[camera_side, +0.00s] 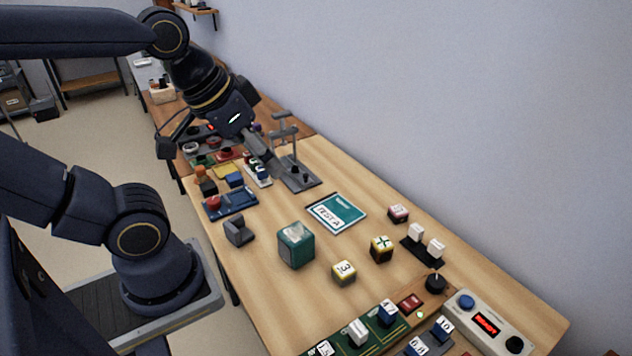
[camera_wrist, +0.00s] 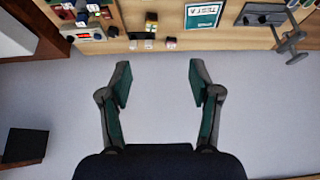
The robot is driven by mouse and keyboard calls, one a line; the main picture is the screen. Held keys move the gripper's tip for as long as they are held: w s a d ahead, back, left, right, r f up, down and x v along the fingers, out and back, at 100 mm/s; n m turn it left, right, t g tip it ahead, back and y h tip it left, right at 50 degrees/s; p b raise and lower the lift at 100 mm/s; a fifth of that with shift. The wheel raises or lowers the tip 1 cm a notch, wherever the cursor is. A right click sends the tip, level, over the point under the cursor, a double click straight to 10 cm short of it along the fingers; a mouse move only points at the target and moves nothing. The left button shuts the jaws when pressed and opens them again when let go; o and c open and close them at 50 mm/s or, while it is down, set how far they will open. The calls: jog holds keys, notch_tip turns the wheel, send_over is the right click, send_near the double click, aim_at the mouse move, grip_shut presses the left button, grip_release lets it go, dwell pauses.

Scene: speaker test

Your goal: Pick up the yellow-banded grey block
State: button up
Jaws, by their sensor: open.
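A small block (camera_side: 344,273) with a yellow band, dark grey sides and a white-labelled top stands on the wooden table, in front of the green cube. It seems to be the yellow-banded grey block. A second yellow-marked block (camera_side: 381,249) with a dark cross on top and some red stands behind it to the right; it also appears in the wrist view (camera_wrist: 151,22). My gripper (camera_wrist: 158,82) is open and empty, its two fingers apart before the pale wall. In the side view my gripper (camera_side: 262,160) is over the table's far end, well away from both blocks.
A green cube (camera_side: 296,246), a teal test card (camera_side: 337,212) and a small reddish block (camera_side: 398,213) stand or lie nearby. A grey post fixture (camera_side: 293,170) is close to my gripper. A control box (camera_side: 487,322) is at the near right. Bare wood surrounds the blocks.

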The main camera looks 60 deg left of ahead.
jog(key=shift+o, duration=0.7)
